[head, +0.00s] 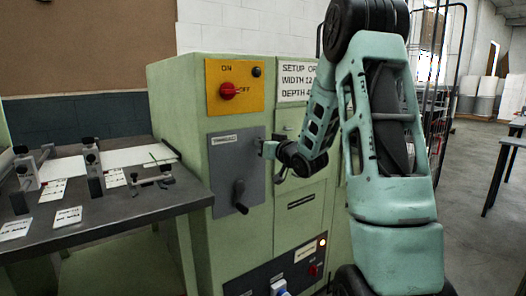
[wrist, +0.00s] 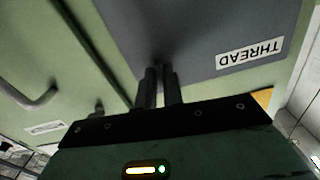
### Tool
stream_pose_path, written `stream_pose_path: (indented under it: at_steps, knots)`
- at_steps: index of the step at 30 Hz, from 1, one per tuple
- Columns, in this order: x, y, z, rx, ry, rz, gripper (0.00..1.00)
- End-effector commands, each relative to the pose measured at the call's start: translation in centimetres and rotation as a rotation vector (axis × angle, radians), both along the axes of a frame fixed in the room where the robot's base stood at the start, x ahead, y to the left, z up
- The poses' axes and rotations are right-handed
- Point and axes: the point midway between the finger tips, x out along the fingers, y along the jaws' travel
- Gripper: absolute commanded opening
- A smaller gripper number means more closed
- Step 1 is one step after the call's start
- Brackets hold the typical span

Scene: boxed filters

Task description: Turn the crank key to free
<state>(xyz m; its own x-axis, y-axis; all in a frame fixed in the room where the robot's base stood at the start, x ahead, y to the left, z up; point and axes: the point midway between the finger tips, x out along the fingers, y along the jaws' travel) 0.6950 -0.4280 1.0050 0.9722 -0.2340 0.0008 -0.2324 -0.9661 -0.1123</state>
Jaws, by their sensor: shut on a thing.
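A grey panel (head: 225,170) on the green cabinet carries a white label, and in the wrist view its label (wrist: 249,54) reads THREAD, upside down. A black crank-shaped handle (head: 240,197) hangs down on the lower part of this panel. My gripper (head: 262,149) is at the panel's upper right edge, above and to the right of that handle and apart from it in the picture. In the wrist view my gripper's two dark fingers (wrist: 159,78) are close together against the panel. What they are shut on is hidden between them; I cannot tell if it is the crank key.
A yellow plate with a red ON/OFF knob (head: 229,91) is above the panel. A loop handle (wrist: 35,104) on the cabinet shows in the wrist view. A dark bench (head: 135,213) with fixtures and cards stands at the left.

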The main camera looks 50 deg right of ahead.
Motion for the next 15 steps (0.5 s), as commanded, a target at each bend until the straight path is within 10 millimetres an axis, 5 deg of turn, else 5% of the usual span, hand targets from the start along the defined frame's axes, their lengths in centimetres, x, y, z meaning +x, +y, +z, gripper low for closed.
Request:
stream_pose_path:
  at_steps: [15]
  knots:
    - [-0.04,-0.02,-0.12,-0.124,0.033,-0.001,0.00]
